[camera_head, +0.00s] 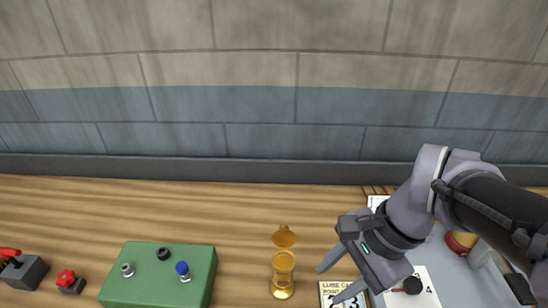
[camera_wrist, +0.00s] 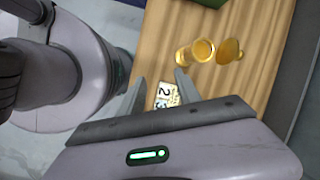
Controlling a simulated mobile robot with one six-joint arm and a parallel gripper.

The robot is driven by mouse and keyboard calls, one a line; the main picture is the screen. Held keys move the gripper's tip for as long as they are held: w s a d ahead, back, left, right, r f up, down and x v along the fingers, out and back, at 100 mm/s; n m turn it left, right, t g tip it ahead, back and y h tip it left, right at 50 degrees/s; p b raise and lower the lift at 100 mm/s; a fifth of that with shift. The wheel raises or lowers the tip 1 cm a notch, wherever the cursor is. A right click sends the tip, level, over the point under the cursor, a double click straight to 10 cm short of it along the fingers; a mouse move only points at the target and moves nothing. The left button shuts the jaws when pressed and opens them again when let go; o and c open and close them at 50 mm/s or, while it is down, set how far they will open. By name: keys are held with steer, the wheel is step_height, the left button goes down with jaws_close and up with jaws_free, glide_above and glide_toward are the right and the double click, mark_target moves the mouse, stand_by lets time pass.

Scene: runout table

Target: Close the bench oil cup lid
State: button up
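The bench oil cup (camera_head: 283,275) is a small amber, see-through cylinder standing upright on the wooden bench. Its amber lid (camera_head: 284,237) is open, tipped up at the cup's far side. In the wrist view the cup (camera_wrist: 195,52) is above and right of the fingertips, with the lid (camera_wrist: 229,51) to its right. My gripper (camera_head: 327,286) is to the right of the cup in the head view. Its two fingers are spread and nothing is between them; the wrist view also shows the gripper (camera_wrist: 159,75) open. It touches neither the cup nor the lid.
A lube point card (camera_head: 328,288) lies under my fingers. A green box (camera_head: 140,280) with several knobs sits left of the cup. Farther left are a red knob (camera_head: 66,278) and a grey block with a red lever (camera_head: 25,272). Bare bench lies behind the lid, before the wall.

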steer(key=w+m+g+y, duration=0.1)
steer(key=m, duration=0.1)
steer(key=m+t+y+p, duration=0.1)
steer(key=m+y+p, duration=0.6)
steer(key=m+y, duration=1.1)
glide_toward(284, 228)
steer(key=a+r+m+h, duration=0.1)
steer(key=a, duration=0.2)
steer(key=a+r+m+h+b, duration=0.1)
steer(key=a+m+h, duration=0.1)
steer(key=a, duration=0.1)
steer(key=a+r+m+h+b, duration=0.1)
steer(key=a+m+h, duration=0.1)
steer(key=a, duration=0.1)
steer(key=shift+w+r, duration=0.3)
steer(key=shift+w, duration=0.1)
jaws_close()
